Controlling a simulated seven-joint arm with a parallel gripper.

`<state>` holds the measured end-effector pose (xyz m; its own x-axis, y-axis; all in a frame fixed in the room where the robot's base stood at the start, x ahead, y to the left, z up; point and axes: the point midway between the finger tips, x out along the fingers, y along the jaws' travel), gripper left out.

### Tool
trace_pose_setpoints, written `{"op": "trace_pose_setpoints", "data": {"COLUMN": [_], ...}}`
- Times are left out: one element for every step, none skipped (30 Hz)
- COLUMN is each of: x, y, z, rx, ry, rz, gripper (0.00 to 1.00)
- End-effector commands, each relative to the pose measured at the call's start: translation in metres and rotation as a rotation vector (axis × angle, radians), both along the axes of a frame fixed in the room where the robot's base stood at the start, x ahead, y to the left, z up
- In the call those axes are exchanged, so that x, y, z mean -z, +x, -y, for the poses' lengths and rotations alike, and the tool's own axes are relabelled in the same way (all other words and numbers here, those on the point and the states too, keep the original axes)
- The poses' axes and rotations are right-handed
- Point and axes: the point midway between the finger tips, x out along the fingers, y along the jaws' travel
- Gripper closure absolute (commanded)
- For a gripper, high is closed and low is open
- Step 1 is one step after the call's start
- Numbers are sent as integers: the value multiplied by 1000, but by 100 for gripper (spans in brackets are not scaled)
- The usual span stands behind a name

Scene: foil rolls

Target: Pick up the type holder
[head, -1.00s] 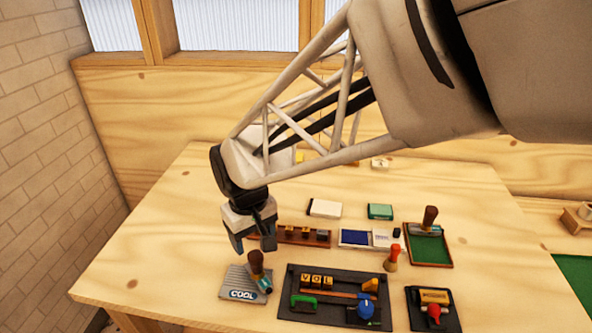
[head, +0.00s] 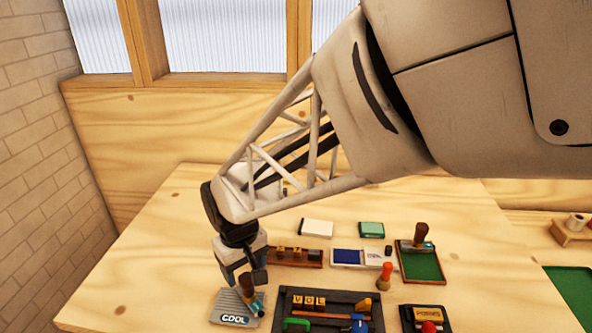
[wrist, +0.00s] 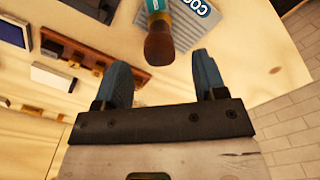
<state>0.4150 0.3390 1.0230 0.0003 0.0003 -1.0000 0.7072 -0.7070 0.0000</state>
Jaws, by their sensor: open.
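A tool with a brown handle and teal-and-metal body, which looks like the type holder (head: 247,286), rests on the grey ribbed COOL plate (head: 225,304) at the table's front left. In the wrist view the type holder (wrist: 159,43) has its handle end toward my gripper (wrist: 162,68), centred just beyond the two spread fingertips. In the head view my gripper (head: 243,279) is open and empty, right over the handle. Whether a finger touches the handle cannot be told. Another brown-handled tool (head: 421,236) lies on the green-lined tray (head: 424,266) to the right.
A dark tray (head: 283,296) with VOL letter blocks lies right of the plate. A wooden rack (head: 310,258) with small type blocks stands close behind my gripper. A blue ink pad (head: 347,256) and a red-handled stamp (head: 386,274) are further right. Table left of the plate is clear.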

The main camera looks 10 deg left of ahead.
Motion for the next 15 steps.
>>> {"op": "trace_pose_setpoints", "data": {"x": [0,0,1,1,2,4,6,8,12,15,18,23,27,30,35], "y": [0,0,0,0,0,0,0,-1,-1,-1,-1,-1,-1,-1,-1], "z": [0,0,0,0,0,0,0,1,1,1,1,1,2,2,2], "rx": [0,0,0,0,0,0,0,0,0,0,0,0,0,0,0], "ry": [0,0,0,-1,-1,-1,-1,-2,-2,-2,-2,-2,-3,-3,-2], "rz": [0,0,0,-1,-1,-1,-1,-2,-2,-2,-2,-2,-3,-3,-2], "gripper": [35,35,35,35,35,35,35,35,35,35,35,35,35,35,35]}}
